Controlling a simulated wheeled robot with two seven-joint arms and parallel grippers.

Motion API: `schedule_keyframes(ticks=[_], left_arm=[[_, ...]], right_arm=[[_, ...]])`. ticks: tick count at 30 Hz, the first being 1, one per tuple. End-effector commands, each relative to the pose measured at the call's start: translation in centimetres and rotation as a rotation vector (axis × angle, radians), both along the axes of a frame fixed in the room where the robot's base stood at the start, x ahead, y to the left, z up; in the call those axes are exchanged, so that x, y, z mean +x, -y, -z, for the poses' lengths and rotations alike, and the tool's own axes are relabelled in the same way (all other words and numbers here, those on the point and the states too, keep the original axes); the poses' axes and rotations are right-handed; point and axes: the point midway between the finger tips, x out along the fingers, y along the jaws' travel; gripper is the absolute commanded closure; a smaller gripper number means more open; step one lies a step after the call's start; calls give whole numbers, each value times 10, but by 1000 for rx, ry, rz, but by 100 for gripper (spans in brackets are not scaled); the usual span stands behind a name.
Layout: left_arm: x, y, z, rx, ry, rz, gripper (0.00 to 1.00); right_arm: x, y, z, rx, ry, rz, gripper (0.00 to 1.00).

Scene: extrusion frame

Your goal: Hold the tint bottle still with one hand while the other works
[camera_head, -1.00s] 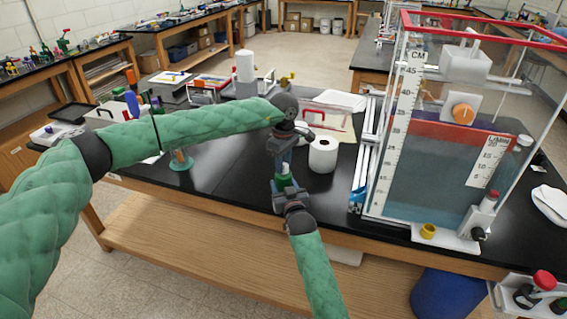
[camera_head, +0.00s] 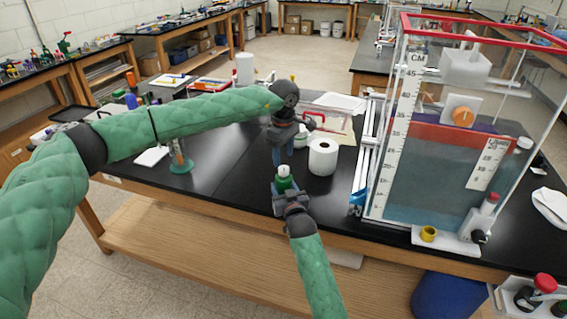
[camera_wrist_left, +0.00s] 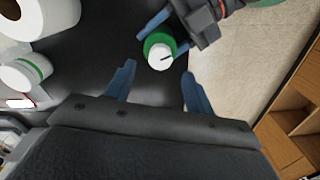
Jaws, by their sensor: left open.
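The tint bottle (camera_head: 284,184) is green with a white cap (camera_head: 284,171), near the front edge of the black bench. My right gripper (camera_head: 286,194) comes from below and is shut around the bottle, which stands upright. In the left wrist view the bottle (camera_wrist_left: 160,49) shows from above, with a dark line on its white cap. My left gripper (camera_head: 283,152) points down above the cap, open and empty. Its blue fingers (camera_wrist_left: 157,82) are spread apart and clear of the bottle. The bottle's base is hidden by the right gripper.
A white paper roll (camera_head: 322,157) stands close to the right of my left gripper. A large clear water tank (camera_head: 440,150) with a scale is further right. A green-based stand (camera_head: 180,164) is to the left. The bench between the stand and the bottle is clear.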

Motion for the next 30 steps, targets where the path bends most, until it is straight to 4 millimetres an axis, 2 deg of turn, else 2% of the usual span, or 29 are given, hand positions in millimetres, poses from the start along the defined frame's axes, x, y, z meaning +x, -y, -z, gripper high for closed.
schedule_keyframes(ticks=[1, 6, 12, 18, 28, 29, 30], left_arm=[[0, 0, -12, 0, 2, 0, 46], [0, 0, -43, 0, 2, 0, 46], [0, 0, -66, 0, 1, 0, 46], [0, 0, -74, 1, 1, 0, 46], [0, 0, -74, 1, 1, 0, 46], [0, 0, -74, 1, 1, 0, 46], [0, 0, -74, 1, 1, 0, 46]], right_arm=[[0, 0, 1, -1, -2, -1, 75], [0, -1, 1, -1, -2, -1, 75], [0, -1, 1, 0, -2, -1, 75], [0, -1, 1, 0, -2, -1, 75], [0, -1, 1, 1, -1, -1, 75], [0, -1, 1, 1, -1, -1, 43], [0, -1, 1, 1, -1, -1, 35]])
